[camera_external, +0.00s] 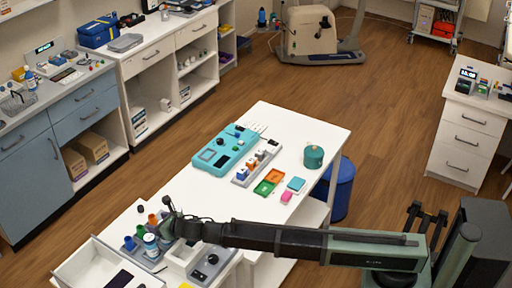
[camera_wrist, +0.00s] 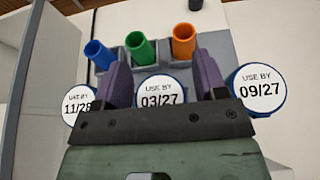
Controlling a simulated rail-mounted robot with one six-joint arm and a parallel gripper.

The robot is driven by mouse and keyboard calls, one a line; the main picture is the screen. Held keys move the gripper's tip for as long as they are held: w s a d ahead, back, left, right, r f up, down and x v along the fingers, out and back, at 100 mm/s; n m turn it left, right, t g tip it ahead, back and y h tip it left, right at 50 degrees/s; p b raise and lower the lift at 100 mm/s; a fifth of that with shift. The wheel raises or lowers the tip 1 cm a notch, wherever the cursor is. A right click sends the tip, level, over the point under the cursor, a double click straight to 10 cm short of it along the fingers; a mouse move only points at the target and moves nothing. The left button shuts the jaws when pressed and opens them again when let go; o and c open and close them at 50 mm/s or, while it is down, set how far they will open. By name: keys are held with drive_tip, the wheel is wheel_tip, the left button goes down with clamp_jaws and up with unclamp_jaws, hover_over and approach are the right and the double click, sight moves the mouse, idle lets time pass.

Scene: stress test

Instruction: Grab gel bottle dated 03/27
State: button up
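In the wrist view, the bottle labelled USE BY 03/27 (camera_wrist: 161,93) has a round white top with a blue rim. It is the middle one of three, between a bottle marked 11/28 (camera_wrist: 78,104) on the left and one marked 09/27 (camera_wrist: 262,90) on the right. My gripper (camera_wrist: 162,72) is open, with one purple finger on each side of the 03/27 bottle. Narrow gaps show beside its top. Its lower body is hidden by my gripper. In the external view, my gripper (camera_external: 167,228) is low at the near end of the white table.
A white open bin (camera_external: 92,264) is at the near left. A teal device (camera_external: 229,150) and small coloured trays lie farther along the table.

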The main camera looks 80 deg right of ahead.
drive_tip(key=c, duration=0.8)
drive_tip(key=shift+c, duration=0.2)
drive_tip(key=shift+r, duration=0.1)
